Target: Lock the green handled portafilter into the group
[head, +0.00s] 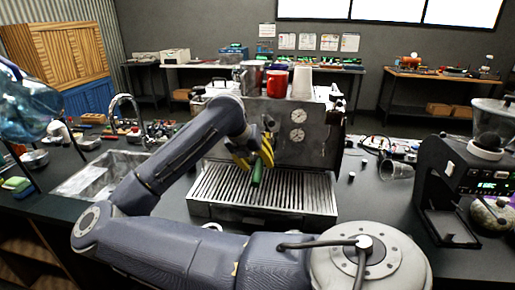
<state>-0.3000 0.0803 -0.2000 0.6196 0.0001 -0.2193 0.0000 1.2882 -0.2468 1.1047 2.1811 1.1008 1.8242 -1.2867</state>
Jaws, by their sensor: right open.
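The espresso machine (298,150) stands in the middle of the counter, with two round gauges on its front and a slatted drip tray (300,192) below. A green handle (257,174), which I take to be the portafilter's, points down and toward me above the tray. My right gripper (254,157) has yellow fingers and is open at the upper end of this handle. Whether the fingers touch it is too small to tell. The group and the portafilter's head are hidden behind my right gripper and arm. My left gripper is not in view.
A red mug (277,84) and a white cup (302,83) stand on top of the machine. A grinder (470,165) stands at the right, with a tipped metal cup (396,170) nearby. A sink (105,178) lies at the left. My right arm spans the front.

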